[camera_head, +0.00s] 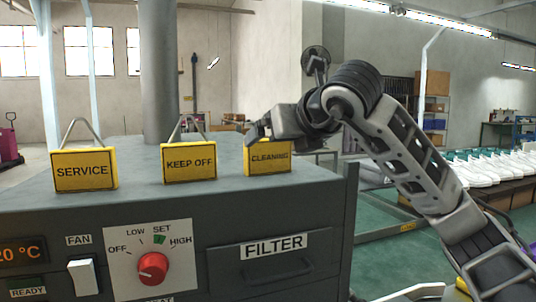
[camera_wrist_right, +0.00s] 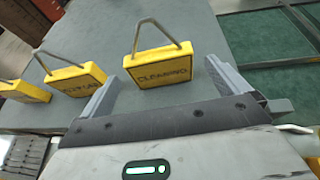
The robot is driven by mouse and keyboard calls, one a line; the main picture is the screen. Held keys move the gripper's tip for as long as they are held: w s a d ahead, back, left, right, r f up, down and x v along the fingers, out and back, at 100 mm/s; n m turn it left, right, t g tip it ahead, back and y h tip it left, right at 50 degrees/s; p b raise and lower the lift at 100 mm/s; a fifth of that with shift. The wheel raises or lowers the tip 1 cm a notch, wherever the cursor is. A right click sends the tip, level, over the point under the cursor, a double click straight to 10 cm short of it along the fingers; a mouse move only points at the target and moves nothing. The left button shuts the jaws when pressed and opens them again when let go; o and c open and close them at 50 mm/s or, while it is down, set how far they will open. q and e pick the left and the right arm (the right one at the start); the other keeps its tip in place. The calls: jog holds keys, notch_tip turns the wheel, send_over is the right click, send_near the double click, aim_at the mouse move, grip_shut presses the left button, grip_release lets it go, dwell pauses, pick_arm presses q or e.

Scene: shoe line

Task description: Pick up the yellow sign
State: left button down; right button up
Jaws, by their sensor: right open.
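Three yellow signs with metal wire handles stand upright on top of a grey machine (camera_head: 120,222). They read SERVICE (camera_head: 84,170), KEEP OFF (camera_head: 189,163) and CLEANING (camera_head: 268,157). My right gripper (camera_head: 258,132) is at the top of the CLEANING sign in the head view. In the right wrist view the CLEANING sign (camera_wrist_right: 162,66) stands just ahead of my right gripper (camera_wrist_right: 160,85), between its two spread fingers. The fingers are open, and I see no grip on the sign. My left gripper is not in view.
The machine's front has a red knob (camera_head: 153,267), a white fan switch (camera_head: 83,277) and a FILTER drawer (camera_head: 272,262). A vertical grey pipe (camera_head: 158,70) rises behind the signs. White shoes (camera_head: 490,170) line a conveyor at the right. Green floor lies beyond the machine's right edge.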

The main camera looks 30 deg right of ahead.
aim_at(271, 145)
jog(key=p+x, duration=0.1)
jog(key=x, duration=0.5)
jog(key=shift+w+a+f, duration=0.15)
jog(key=shift+f, duration=0.05)
jog(key=c, duration=0.7)
